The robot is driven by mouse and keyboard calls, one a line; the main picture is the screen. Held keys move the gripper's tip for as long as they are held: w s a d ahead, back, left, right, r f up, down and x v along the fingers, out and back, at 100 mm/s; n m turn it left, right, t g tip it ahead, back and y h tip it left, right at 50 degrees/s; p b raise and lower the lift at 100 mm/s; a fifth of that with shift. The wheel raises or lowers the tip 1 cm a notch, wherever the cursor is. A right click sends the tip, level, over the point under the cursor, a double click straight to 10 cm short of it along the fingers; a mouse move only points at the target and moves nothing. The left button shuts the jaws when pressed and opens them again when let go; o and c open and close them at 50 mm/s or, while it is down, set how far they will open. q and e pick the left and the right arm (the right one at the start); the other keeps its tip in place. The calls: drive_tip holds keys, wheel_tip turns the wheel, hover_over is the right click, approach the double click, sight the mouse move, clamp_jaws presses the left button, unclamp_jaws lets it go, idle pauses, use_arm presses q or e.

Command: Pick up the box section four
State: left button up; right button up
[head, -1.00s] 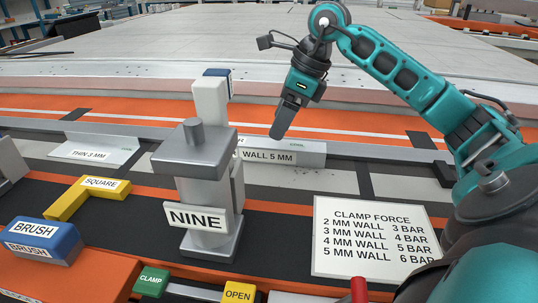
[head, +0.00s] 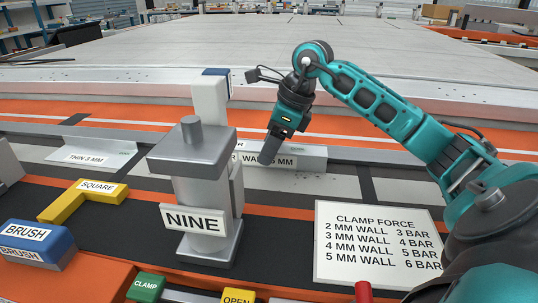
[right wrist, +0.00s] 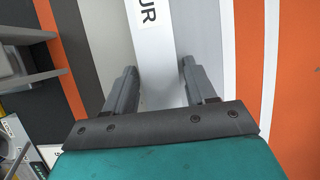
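Box section four (head: 313,157) is a long light-grey bar lying on the bench behind the grey clamp. Its label reads "WALL 5 MM", partly covered by my gripper. My right gripper (head: 268,158) reaches down to it, pointing downward. In the right wrist view, the bar (right wrist: 155,65) with the letters "UR" runs between the two fingers (right wrist: 160,78) of my right gripper. The fingers are open, one on each side of the bar; I cannot tell whether they touch it. My left gripper is not in view.
The grey clamp (head: 193,160) marked "NINE" stands in front, left of my right gripper. A "THIN 3 MM" angle piece (head: 90,152), yellow square (head: 80,200), blue brush (head: 38,243) and clamp-force sign (head: 378,245) lie around. The large pale panel (head: 270,65) lies behind.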

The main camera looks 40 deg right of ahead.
drive_tip(key=c, duration=0.9)
